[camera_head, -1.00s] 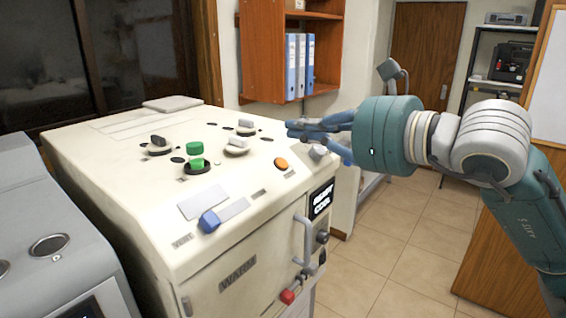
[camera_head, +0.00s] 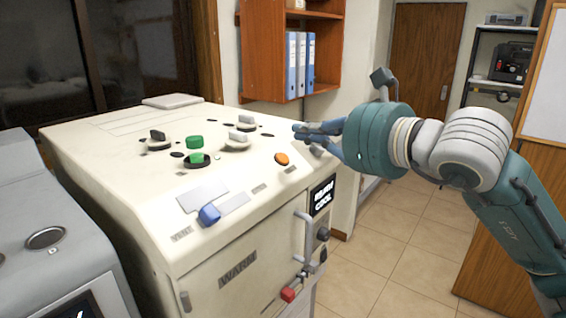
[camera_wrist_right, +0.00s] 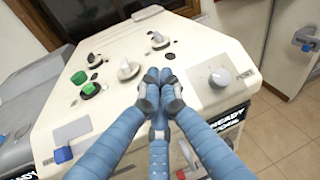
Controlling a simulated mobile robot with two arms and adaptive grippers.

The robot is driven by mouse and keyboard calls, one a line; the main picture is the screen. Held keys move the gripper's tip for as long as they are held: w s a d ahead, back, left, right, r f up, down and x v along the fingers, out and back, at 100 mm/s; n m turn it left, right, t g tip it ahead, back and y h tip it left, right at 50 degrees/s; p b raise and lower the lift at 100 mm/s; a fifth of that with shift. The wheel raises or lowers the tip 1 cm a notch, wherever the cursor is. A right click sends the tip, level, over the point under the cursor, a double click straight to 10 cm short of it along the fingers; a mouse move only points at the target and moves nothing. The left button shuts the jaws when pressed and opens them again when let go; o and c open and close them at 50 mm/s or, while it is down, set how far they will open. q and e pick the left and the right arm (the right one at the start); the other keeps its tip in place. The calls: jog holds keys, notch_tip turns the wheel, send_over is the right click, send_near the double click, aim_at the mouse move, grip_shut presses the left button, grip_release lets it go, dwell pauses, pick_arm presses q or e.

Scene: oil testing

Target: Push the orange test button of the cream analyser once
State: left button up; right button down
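The cream analyser (camera_head: 115,160) fills the centre left of the head view. Its orange test button (camera_head: 282,158) sits on the sloped top panel near the right edge, uncovered. My right gripper (camera_head: 298,130) is above the panel's right side, behind and slightly right of the button in the picture, apart from it. In the right wrist view its blue fingers (camera_wrist_right: 158,80) are drawn together with nothing between them. The orange button cannot be made out there; the fingers cover part of the panel. My left gripper is out of view.
Grey knobs (camera_head: 236,142) and a green cap (camera_head: 195,142) behind a green-topped port (camera_head: 198,160) stand on the panel. A blue knob (camera_head: 209,214) is at the front. A small display (camera_head: 322,195) and door handle (camera_head: 305,235) are on the front. Grey equipment (camera_head: 50,230) stands left.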

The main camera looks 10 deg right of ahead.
aim_at(283, 158)
jog(key=f+b, duration=0.1)
jog(key=w+a+f, duration=0.1)
jog(key=f, duration=0.1)
jog(key=shift+w+b, duration=0.2)
jog(key=shift+b, duration=0.15)
jog(key=shift+w+a+f, duration=0.2)
jog(key=shift+w, duration=0.05)
jog(key=shift+b, duration=0.3)
dwell(0.7)
jog(key=shift+w+a+f+b, duration=0.2)
jog(key=shift+f+b, duration=0.15)
jog(key=shift+b, duration=0.1)
jog(key=shift+w+a+f+b, duration=0.1)
jog(key=shift+w+f+b, duration=0.05)
jog(key=shift+f+b, duration=0.25)
dwell(0.6)
jog(key=shift+r, duration=0.1)
jog(key=shift+s+d+r, duration=0.3)
jog(key=shift+s+r, duration=0.1)
jog(key=shift+r, duration=0.25)
jog(key=shift+r, duration=0.1)
